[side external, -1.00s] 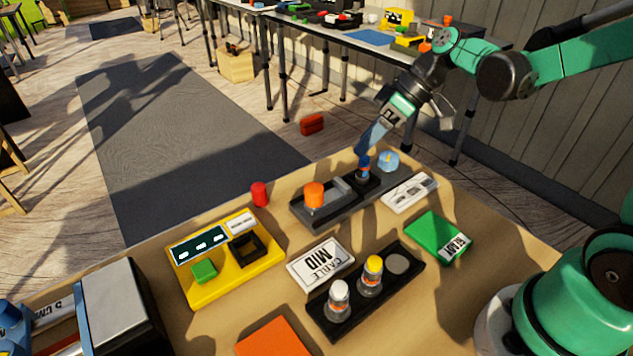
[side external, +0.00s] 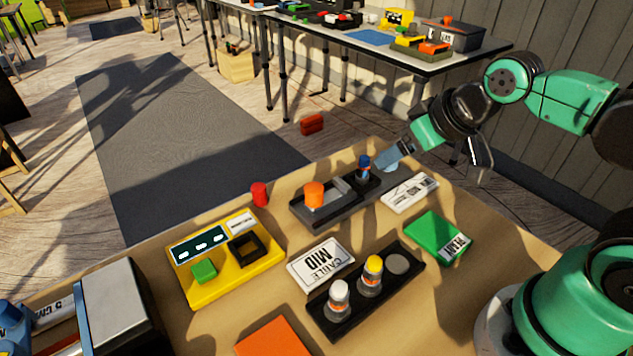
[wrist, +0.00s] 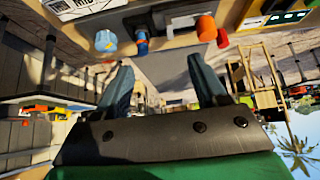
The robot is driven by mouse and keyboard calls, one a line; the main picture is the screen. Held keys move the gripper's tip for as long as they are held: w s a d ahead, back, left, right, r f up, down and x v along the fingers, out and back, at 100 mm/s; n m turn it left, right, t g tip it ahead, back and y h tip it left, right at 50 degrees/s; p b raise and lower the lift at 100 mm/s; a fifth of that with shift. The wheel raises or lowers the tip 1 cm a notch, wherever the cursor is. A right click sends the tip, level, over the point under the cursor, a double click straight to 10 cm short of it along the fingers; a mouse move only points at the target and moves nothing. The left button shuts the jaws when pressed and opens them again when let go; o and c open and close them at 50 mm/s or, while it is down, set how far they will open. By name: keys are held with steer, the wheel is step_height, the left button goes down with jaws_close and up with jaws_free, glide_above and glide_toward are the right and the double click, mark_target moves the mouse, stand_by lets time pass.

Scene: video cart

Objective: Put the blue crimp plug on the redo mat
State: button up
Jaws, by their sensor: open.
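The blue crimp plug (side external: 364,164) seems to be the small dark-blue piece with a reddish band, standing upright in the right end of a dark tray (side external: 323,214). The wrist view also shows it (wrist: 142,43), ahead of the fingers. My gripper (side external: 385,160) is open beside the plug, on its right. In the wrist view the gripper's fingers (wrist: 160,78) are spread with nothing between them. An orange mat (side external: 272,338) lies at the front edge; no label shows, so I cannot tell whether it is the redo mat.
A light-blue cylinder (wrist: 106,40) stands near the plug. An orange cap (side external: 314,195) is in the tray's left part. A red cylinder (side external: 260,194), yellow box (side external: 205,287), green box (side external: 438,237) and black holder (side external: 345,322) with white and yellow plugs stand around.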

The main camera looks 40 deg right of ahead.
steer(key=n+g+y, duration=0.4)
steer(key=n+y, duration=0.2)
glide_above(365, 157)
steer(key=s+a, duration=0.1)
steer(key=s, duration=0.2)
step_height(365, 157, down, 2)
steer(key=d+f+n+y, duration=0.1)
steer(key=n+y, duration=0.1)
steer(key=w+d+f+n+y, duration=0.1)
steer(key=d+f+n+y, duration=0.1)
steer(key=n, duration=0.1)
steer(key=w+d+f+n+y, duration=0.1)
steer(key=d+n+y, duration=0.1)
steer(key=shift+d+f+n, duration=0.15)
steer(key=shift+f+n, duration=0.05)
steer(key=shift+n, duration=0.1)
steer(key=shift+s+d+f+n+y, duration=0.15)
steer(key=shift+d+f+n+y, duration=0.2)
steer(key=shift+n+y, duration=0.25)
steer(key=shift+x, duration=2.8)
steer(key=shift+c, duration=0.2)
